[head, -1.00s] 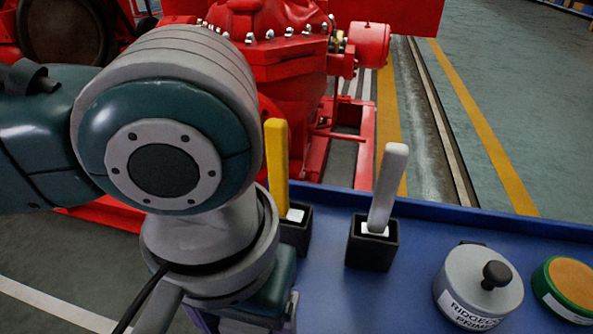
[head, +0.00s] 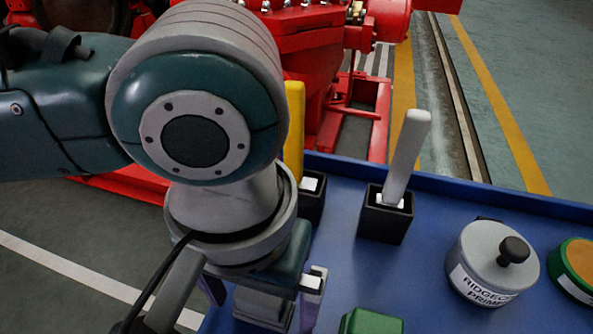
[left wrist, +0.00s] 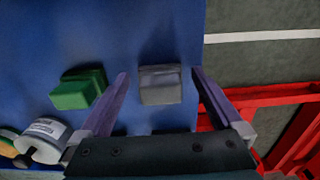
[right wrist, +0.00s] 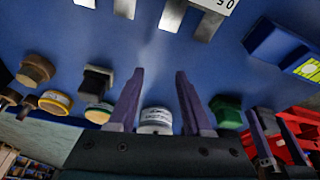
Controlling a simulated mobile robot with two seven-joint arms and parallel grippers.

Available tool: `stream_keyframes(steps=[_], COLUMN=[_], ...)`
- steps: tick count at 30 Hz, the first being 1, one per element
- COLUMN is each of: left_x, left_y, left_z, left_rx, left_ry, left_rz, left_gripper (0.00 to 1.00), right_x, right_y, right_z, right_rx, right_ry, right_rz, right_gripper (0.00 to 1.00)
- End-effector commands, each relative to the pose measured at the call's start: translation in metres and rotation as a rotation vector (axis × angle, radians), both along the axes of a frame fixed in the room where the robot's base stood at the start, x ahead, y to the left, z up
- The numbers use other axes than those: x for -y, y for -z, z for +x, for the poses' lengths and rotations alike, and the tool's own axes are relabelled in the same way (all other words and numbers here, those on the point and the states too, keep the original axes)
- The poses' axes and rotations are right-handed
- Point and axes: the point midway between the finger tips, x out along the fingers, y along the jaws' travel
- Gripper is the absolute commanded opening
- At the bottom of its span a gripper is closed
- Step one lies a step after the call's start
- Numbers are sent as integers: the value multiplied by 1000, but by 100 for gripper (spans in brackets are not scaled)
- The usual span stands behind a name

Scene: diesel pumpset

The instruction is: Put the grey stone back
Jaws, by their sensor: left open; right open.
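A grey block, which I take as the grey stone (left wrist: 160,85), lies on the blue bench top in the left wrist view. It shows between the spread fingers of my left gripper (left wrist: 160,73), with gaps on both sides. In the head view my left gripper (head: 262,294) points down at the near left of the bench, and part of the grey block (head: 262,308) shows below it. My right gripper (right wrist: 160,72) is open and empty over the bench in the right wrist view. It is not in the head view.
A green block (head: 371,321) lies right of my left gripper. A pale grey stick stands tilted in a black holder (head: 385,222), with a yellow stick (head: 294,130) in another holder. A grey lidded pot (head: 485,265) and a green-rimmed round tin (head: 575,268) stand at right.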

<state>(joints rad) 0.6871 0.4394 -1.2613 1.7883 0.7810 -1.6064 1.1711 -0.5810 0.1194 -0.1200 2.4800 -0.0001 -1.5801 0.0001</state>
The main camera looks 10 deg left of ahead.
Motion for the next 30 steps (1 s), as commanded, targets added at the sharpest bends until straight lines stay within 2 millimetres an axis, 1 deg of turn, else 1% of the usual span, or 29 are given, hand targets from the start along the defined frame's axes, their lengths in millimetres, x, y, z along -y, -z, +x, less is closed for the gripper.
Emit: stream_keyframes(steps=[5,9,12,16,19,23,26,28,30], left_x=[0,1,1,1,1,7,25,40,49], left_y=[-30,-64,-86,-107,-117,-120,-118,-118,-118], left_z=[0,0,1,0,0,-4,-13,-20,-24], left_rx=[2,1,2,0,0,1,18,52,106], left_ry=[1,1,1,0,0,21,80,127,158], left_rz=[-1,-2,-2,-2,-3,-31,-122,-211,-294], left_gripper=[100,100,100,100,100,100,100,100,100], right_x=[0,0,0,0,0,0,0,0,0], right_y=[-19,-39,-50,-61,-65,-67,-66,-66,-66], right_z=[0,0,0,0,0,0,0,0,1], right_rx=[-1,0,0,0,0,1,1,1,2], right_ry=[0,0,0,0,0,0,-1,-1,-1], right_rz=[0,0,0,0,0,0,0,0,-1], right_gripper=[49,49,49,49,49,49,49,49,49])
